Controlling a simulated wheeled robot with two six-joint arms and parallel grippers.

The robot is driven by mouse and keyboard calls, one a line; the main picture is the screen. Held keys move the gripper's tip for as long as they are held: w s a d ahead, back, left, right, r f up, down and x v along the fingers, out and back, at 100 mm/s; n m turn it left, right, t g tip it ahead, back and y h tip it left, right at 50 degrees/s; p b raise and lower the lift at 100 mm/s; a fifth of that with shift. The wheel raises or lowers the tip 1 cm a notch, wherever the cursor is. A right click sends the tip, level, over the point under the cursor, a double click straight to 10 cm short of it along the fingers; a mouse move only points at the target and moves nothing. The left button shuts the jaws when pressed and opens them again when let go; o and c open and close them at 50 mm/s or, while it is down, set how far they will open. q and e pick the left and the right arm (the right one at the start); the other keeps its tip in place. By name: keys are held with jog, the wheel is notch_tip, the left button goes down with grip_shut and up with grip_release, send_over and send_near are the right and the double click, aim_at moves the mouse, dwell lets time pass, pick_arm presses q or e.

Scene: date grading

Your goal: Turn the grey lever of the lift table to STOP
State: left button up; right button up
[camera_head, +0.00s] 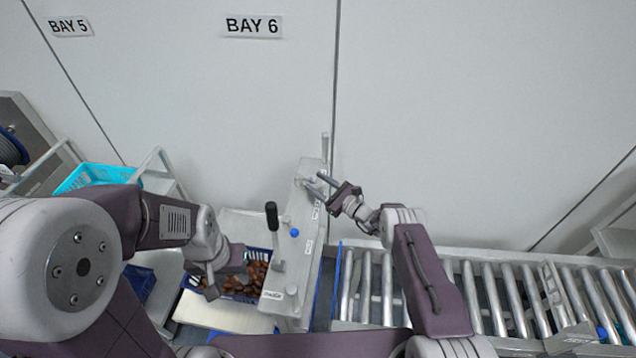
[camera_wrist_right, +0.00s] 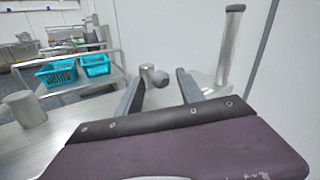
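A long grey metal housing (camera_head: 290,262) stands in the middle of the head view, with small white labels too small to read. The grey lever (camera_wrist_right: 152,76) looks like a short rod with a round end in the right wrist view. It lies between the two fingers of my right gripper (camera_wrist_right: 158,88), which is open, with visible gaps around the rod. In the head view my right gripper (camera_head: 326,184) is at the upper right edge of the housing. My left gripper (camera_head: 228,274) hangs by the date crate; its finger opening is unclear. The lever's setting cannot be read.
A black-handled lever (camera_head: 272,216) and a blue knob (camera_head: 294,232) sit on the housing. An upright metal post (camera_wrist_right: 230,48) stands close right of my right gripper. A blue crate (camera_head: 256,252) holds dates. A roller conveyor (camera_head: 492,298) runs right. Turquoise baskets (camera_wrist_right: 57,73) stand on a rack.

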jog(key=b+v, duration=0.1)
jog(key=v, duration=0.8)
jog(key=shift+r, duration=0.1)
